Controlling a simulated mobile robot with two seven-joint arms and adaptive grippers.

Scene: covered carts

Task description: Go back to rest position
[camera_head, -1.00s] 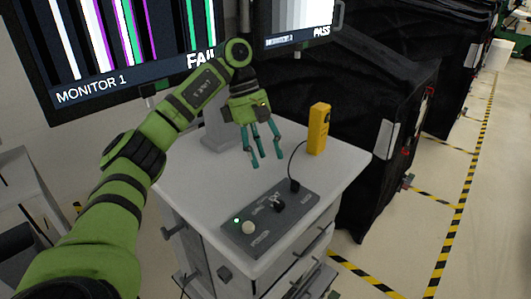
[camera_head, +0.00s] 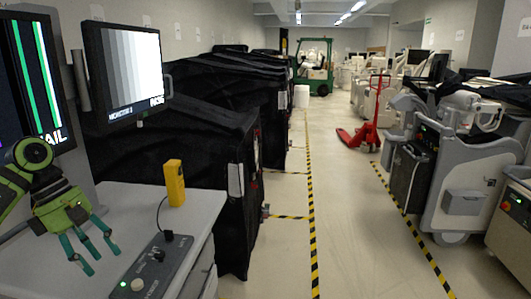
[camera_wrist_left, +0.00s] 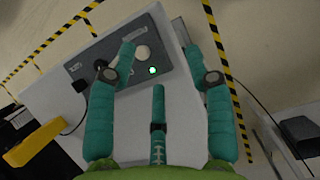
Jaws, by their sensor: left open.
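My left gripper (camera_head: 90,247) is green with teal fingers. It hangs open and empty over the left part of the grey cart top (camera_head: 130,200), left of the control box. In the left wrist view its three fingers (camera_wrist_left: 160,75) are spread, with nothing between them. The grey control box (camera_head: 150,268) has a green light and a pale round button, and also shows beyond the fingers in the left wrist view (camera_wrist_left: 92,62). A yellow handheld device (camera_head: 174,183) stands upright on the cart, joined by a black cable. My right gripper is not in view.
Two monitors, one reading FAIL (camera_head: 45,80) and one with grey bars (camera_head: 127,68), hang above the cart. Black covered carts (camera_head: 205,150) stand just behind it. A taped aisle (camera_head: 335,220) is open to the right, with a red pallet jack (camera_head: 365,125) and grey machines (camera_head: 470,180).

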